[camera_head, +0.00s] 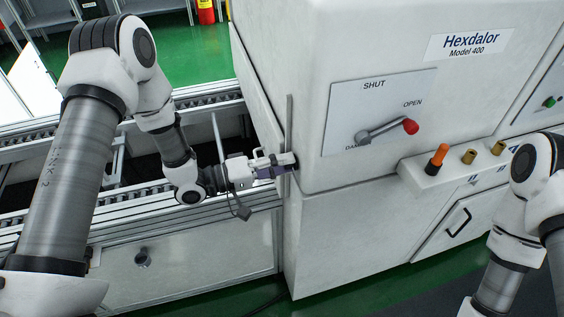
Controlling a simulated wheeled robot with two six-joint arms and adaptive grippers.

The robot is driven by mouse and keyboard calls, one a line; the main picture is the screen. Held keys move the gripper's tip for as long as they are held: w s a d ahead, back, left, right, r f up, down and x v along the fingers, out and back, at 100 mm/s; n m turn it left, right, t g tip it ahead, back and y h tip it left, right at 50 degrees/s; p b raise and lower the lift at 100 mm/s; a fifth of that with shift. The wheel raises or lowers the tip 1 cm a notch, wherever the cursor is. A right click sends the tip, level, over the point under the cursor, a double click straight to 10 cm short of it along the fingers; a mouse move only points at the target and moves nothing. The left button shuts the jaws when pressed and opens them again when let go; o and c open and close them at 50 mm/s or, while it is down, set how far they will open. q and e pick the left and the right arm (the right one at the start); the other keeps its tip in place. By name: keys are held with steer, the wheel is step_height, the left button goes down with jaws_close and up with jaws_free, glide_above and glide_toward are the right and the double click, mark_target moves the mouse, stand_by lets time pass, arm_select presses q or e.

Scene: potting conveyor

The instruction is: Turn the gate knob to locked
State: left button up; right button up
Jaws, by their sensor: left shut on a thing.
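My left gripper (282,164) is shut at the left edge of the white machine, beside a thin upright grey plate (289,122). Its fingers close on a small purple-grey part (268,173), mostly hidden by them, and I cannot tell whether this is the gate knob.
The white machine (345,235) fills the middle. Its plate (345,100) reads SHUT and OPEN, and a red-tipped lever (386,131) points toward the OPEN side. A ledge (430,181) with an orange-topped peg juts out at right. Conveyor rails (50,135) run along the left.

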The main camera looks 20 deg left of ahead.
arm_select(q)
steer(key=shift+r+n, duration=0.1)
steer(key=shift+n, duration=1.3)
steer(key=o, duration=1.1)
steer(key=shift+o, duration=0.2)
steer(key=shift+a, duration=0.1)
steer(key=v, duration=1.1)
steer(key=shift+s+a, duration=0.25)
steer(key=shift+a, duration=0.05)
